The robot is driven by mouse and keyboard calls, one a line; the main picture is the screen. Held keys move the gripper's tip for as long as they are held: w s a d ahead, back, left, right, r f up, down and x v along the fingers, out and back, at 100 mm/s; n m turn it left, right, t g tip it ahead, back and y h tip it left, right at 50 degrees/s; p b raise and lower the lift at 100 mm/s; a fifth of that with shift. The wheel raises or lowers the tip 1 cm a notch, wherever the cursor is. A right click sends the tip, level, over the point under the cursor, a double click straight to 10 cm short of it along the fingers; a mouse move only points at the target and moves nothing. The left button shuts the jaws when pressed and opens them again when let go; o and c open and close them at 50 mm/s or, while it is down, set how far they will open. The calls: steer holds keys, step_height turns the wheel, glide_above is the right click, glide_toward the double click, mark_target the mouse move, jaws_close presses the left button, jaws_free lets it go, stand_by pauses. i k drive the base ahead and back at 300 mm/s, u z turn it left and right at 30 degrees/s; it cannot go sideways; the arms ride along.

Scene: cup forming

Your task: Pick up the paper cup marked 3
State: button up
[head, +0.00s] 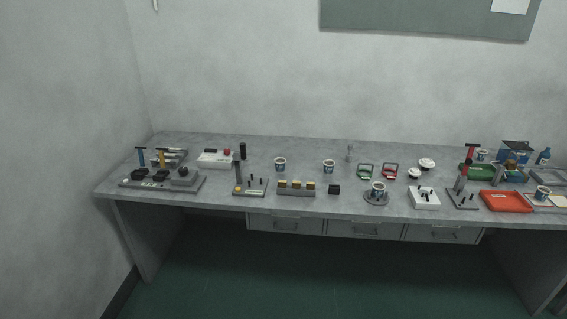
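Several small white and blue paper cups stand upright on the grey workbench (220,188) in the head view. One cup (280,164) is left of the bench's middle, and another cup (328,167) is to its right. A third cup (378,188) is near the front edge, on a round grey base (376,199). Further cups are at the right end, one at the back (482,155) and one at the front (542,192). Their markings are too small to read, so I cannot tell which is number 3. My gripper is not in view.
Bare bench lies around the two middle cups.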

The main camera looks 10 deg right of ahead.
mark_target(280, 165)
steer(key=i, duration=0.8)
steer(key=z, duration=0.15)
steer(key=k, duration=0.5)
steer(key=u, duration=0.75)
steer(key=i, duration=0.65)
steer(key=u, duration=0.05)
